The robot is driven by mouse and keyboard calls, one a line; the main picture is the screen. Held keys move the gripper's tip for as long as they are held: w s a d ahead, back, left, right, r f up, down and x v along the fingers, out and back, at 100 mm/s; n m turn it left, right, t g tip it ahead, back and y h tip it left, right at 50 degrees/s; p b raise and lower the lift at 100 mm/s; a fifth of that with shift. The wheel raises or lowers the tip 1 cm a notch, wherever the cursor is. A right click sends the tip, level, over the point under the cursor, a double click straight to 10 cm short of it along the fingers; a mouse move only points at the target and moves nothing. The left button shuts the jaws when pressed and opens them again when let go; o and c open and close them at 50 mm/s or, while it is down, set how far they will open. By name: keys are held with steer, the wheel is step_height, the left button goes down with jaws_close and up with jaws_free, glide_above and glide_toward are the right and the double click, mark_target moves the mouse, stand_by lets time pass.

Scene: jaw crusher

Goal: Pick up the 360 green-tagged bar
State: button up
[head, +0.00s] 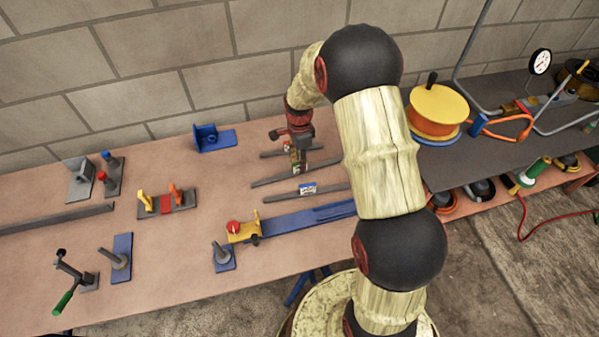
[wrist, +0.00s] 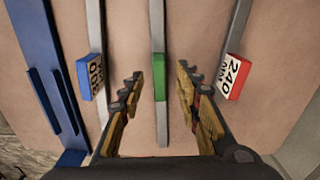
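The green-tagged bar (wrist: 159,40) runs up the middle of the wrist view, a thin grey strip with a green tag (wrist: 160,85). No number is readable on this tag. My gripper (wrist: 159,75) is open and empty, with one finger on each side of the green tag. Whether the fingertips are above the bar or level with it, I cannot tell. In the head view my gripper (head: 299,163) points down over the middle bar (head: 268,181) of three on the bench, and it partly hides the tag there.
A blue-tagged bar (wrist: 96,30) marked 300 lies left of the fingers, and a red-tagged bar (wrist: 237,35) marked 240 lies right. A blue rail (head: 310,217) with a yellow end block (head: 242,230) lies nearer the bench front. A blue bracket (head: 212,140) stands farther back.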

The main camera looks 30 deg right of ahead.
steer(key=shift+f, duration=0.85)
steer(key=shift+r, duration=0.1)
steer(key=shift+c, duration=0.6)
jaws_close()
